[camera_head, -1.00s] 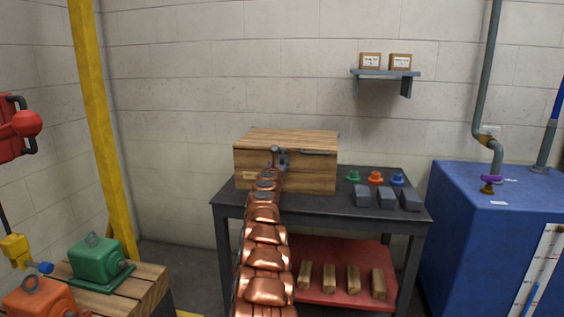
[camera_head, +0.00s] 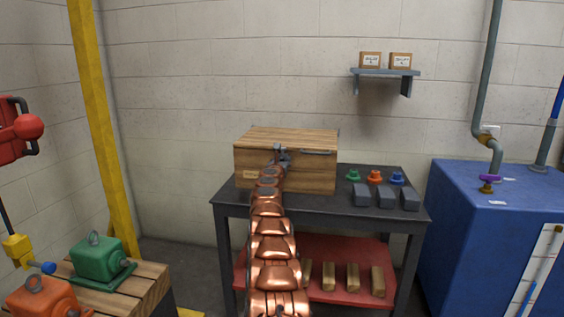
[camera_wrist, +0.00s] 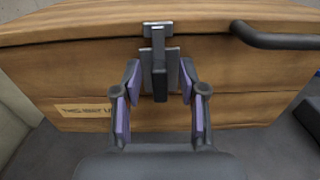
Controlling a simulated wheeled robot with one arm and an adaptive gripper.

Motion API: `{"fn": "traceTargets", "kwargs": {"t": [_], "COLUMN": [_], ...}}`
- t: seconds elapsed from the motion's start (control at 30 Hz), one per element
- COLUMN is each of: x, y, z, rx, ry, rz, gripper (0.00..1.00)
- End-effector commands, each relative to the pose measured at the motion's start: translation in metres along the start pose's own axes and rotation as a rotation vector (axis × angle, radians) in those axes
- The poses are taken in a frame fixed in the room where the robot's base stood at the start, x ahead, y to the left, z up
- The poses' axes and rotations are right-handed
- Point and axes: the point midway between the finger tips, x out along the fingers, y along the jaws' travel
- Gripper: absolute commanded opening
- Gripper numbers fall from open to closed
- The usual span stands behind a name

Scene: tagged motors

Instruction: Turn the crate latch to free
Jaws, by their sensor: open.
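The wooden crate (camera_head: 310,176) stands closed on the dark workbench. Its latch (camera_wrist: 159,65) is a dark metal bar on a grey plate at the front, hanging upright in the wrist view. My gripper (camera_wrist: 159,95) is open, with one purple-padded finger on each side of the latch's lower part. I see gaps between the fingers and the bar; I cannot tell how deep it sits between them. In the head view my gripper (camera_head: 281,155) is small at the crate front, and my arm partly covers the crate and latch.
A dark handle (camera_wrist: 275,38) is on the crate front, right of the latch. On the workbench (camera_head: 345,213), right of the crate, are grey blocks (camera_head: 386,197) and green, orange and blue pieces (camera_head: 375,177). A blue tank (camera_head: 475,230) stands further right.

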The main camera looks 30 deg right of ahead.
Motion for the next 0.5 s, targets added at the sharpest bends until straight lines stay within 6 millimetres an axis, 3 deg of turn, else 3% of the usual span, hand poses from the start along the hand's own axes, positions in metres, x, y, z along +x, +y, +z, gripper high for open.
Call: {"fn": "traceTargets", "kwargs": {"t": [0.17, 0.5], "x": [-0.0001, -0.0001], "y": [0.0001, 0.0001], "z": [0.0, 0.0002], "rx": [0.0, 0.0], "ry": [0.0, 0.0], "rz": [0.0, 0.0], "gripper": [0.41, 0.05]}}
